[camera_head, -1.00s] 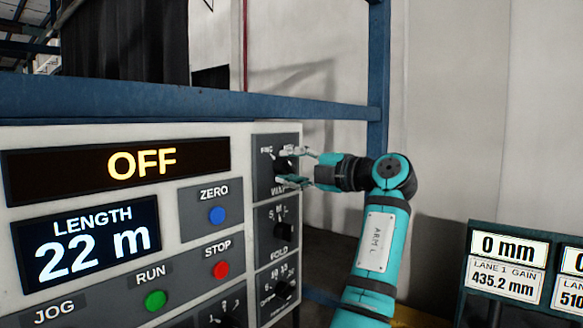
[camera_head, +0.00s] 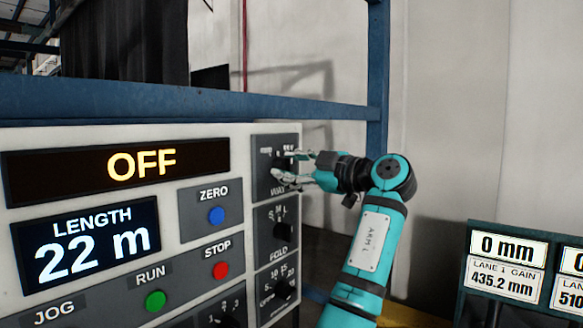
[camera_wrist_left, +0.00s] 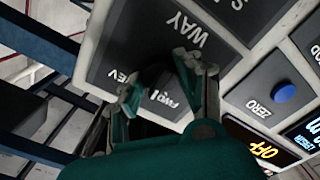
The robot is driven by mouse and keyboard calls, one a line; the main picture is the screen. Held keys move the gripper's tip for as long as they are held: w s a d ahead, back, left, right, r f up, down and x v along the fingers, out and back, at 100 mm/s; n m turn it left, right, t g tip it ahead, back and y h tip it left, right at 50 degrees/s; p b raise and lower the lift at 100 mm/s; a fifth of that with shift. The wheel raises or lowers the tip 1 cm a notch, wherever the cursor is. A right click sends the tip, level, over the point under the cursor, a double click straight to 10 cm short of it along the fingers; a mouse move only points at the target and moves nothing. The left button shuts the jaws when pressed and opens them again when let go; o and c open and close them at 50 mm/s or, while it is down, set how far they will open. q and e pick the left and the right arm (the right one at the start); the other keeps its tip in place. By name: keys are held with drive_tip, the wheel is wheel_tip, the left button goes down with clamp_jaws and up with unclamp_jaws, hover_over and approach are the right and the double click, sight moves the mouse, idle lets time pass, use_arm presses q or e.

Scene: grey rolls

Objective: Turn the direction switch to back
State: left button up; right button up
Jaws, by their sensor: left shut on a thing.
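The direction switch (camera_head: 279,163) is a dark knob on the top grey plate of the panel's right column, with the word WAY under it. In the left wrist view the knob (camera_wrist_left: 153,76) sits between the fingers, partly hidden, with FWD and REV printed around it. My left gripper (camera_head: 285,166) is shut on the knob, a finger on either side; its fingers also show in the left wrist view (camera_wrist_left: 160,80). Which mark the knob points to cannot be told. My right gripper is not in view.
Below the switch are a FOLD knob (camera_head: 283,230) and another knob (camera_head: 284,290). To the left are the blue ZERO (camera_head: 217,215), red STOP (camera_head: 221,269) and green RUN (camera_head: 155,300) buttons. A blue beam (camera_head: 180,103) runs above the panel. A lane display (camera_head: 507,262) stands right.

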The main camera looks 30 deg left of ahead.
use_arm(q)
drive_tip(key=m, duration=0.4)
drive_tip(key=shift+m, duration=0.3)
drive_tip(key=shift+m+p, duration=0.35)
drive_tip(key=shift+m, duration=2.25)
drive_tip(key=o, duration=1.2)
drive_tip(key=shift+a, duration=0.1)
drive_tip(key=shift+c, duration=0.2)
drive_tip(key=d, duration=1.2)
drive_tip(key=shift+s, duration=0.45)
